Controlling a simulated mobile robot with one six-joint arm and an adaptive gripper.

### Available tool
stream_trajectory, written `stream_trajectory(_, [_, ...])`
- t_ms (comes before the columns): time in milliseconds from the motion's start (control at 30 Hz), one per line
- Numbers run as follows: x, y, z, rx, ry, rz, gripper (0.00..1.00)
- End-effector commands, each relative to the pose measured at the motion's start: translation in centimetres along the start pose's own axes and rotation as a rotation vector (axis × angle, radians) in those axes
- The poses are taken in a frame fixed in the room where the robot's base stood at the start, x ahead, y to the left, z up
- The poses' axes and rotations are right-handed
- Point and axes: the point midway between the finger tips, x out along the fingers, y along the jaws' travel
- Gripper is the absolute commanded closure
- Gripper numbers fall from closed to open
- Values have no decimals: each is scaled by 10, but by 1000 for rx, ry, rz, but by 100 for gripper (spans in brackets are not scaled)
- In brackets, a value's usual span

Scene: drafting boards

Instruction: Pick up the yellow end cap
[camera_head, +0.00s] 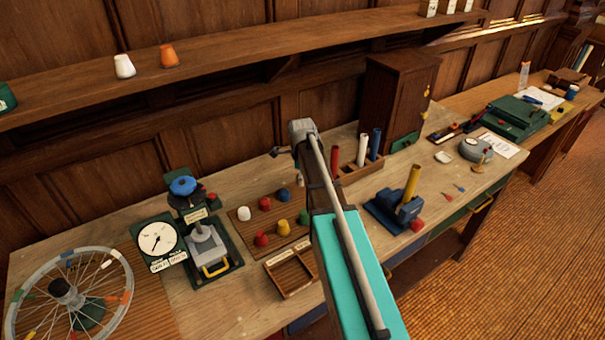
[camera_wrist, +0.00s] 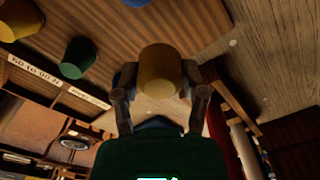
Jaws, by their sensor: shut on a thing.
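A yellow end cap (camera_wrist: 160,70) sits between the two fingers of my gripper (camera_wrist: 158,84) in the wrist view. The fingers are shut on its sides. Another yellow cap (camera_head: 283,225) stands on the brown board, and a yellow cap also shows at the upper left of the wrist view (camera_wrist: 20,18). A green cap (camera_wrist: 77,57) is near it, apart from my gripper.
The brown board (camera_head: 250,232) also bears white, red and blue caps. A divided wooden tray (camera_head: 290,275) lies in front of it. A tube rack (camera_head: 365,170) and a blue fixture (camera_head: 385,210) with a yellow tube (camera_head: 412,183) stand right of my arm.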

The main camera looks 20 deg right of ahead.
Motion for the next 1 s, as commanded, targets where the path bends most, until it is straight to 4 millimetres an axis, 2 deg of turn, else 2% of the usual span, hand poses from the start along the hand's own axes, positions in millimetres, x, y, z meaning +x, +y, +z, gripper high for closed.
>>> stream_trajectory(33, [-13, 8, 0, 0, 0, 0, 92])
stream_trajectory(200, [-32, 25, 1, 1, 0, 0, 92])
stream_trajectory(400, [-48, 69, 4, -1, 0, 0, 92])
stream_trajectory(600, [-58, 95, 7, 0, 0, 0, 92])
stream_trajectory(800, [-63, 107, 8, 1, 0, 0, 92])
stream_trajectory(1000, [-63, 109, 8, 2, 0, 0, 92])
